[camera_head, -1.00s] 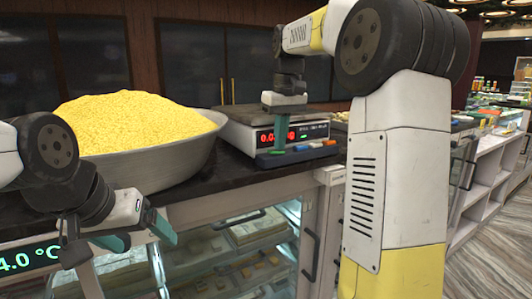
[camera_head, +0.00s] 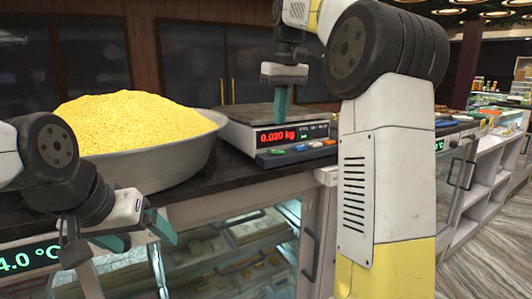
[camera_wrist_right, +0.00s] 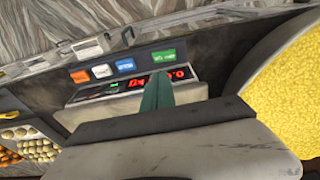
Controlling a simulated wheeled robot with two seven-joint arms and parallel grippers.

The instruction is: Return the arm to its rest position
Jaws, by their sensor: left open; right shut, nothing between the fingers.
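My right gripper (camera_head: 281,120) is shut and empty, its teal fingers pointing down in front of the weighing scale (camera_head: 240,113). The fingers stand above the scale's button row and show no visible contact. The red display (camera_head: 278,135) reads 0.030 kg. My left gripper (camera_head: 137,238) is open and empty at the lower left, in front of the counter edge.
A wide metal bowl (camera_head: 150,168) heaped with yellow grains (camera_head: 130,118) stands on the dark counter left of the scale. Colored buttons (camera_head: 297,148) line the scale's front. A glass display case (camera_head: 235,250) is below. Trays of sweets (camera_wrist_right: 38,148) show in the right wrist view.

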